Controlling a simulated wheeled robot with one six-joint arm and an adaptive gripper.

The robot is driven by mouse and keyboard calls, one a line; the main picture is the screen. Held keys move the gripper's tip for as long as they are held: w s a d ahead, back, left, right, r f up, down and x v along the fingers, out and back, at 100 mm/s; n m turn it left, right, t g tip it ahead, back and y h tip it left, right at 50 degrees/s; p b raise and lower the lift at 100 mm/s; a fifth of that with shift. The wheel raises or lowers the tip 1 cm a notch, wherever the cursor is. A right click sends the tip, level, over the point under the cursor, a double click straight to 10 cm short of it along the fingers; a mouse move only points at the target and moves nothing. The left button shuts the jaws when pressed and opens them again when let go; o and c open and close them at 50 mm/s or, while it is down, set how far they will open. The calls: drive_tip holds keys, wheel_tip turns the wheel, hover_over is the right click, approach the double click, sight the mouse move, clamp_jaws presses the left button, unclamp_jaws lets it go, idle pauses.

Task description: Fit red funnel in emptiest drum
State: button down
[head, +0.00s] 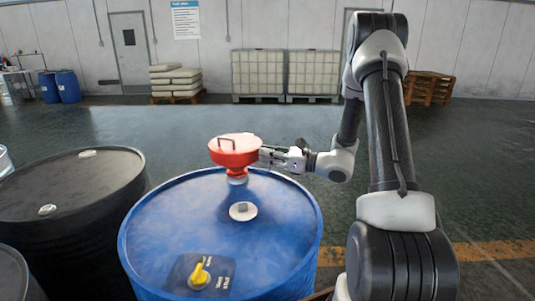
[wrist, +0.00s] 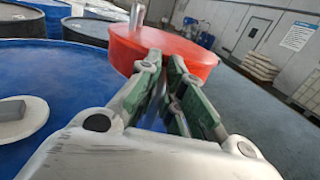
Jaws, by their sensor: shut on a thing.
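The red funnel (head: 233,151) has a wide round top with a thin handle and a narrow lower part. It stands upright over the far side of the blue drum (head: 165,235). A pale piece shows under its red body; I cannot tell whether it sits in an opening or hangs above the lid. My gripper (head: 265,154) is shut on the funnel's right side. In the wrist view my gripper (wrist: 165,72) has its green-padded fingers against the red funnel (wrist: 165,42), partly hiding it. The blue drum's lid (wrist: 45,72) lies to the left there.
A black drum (head: 65,190) with pale caps stands close on the left. Floor behind is clear, before sacks (head: 176,82) and white containers (head: 257,75).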

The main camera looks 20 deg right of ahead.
drive_tip(key=shift+f, duration=0.4)
drive_tip(key=c, duration=1.5)
unclamp_jaws()
drive_tip(key=v, duration=1.2)
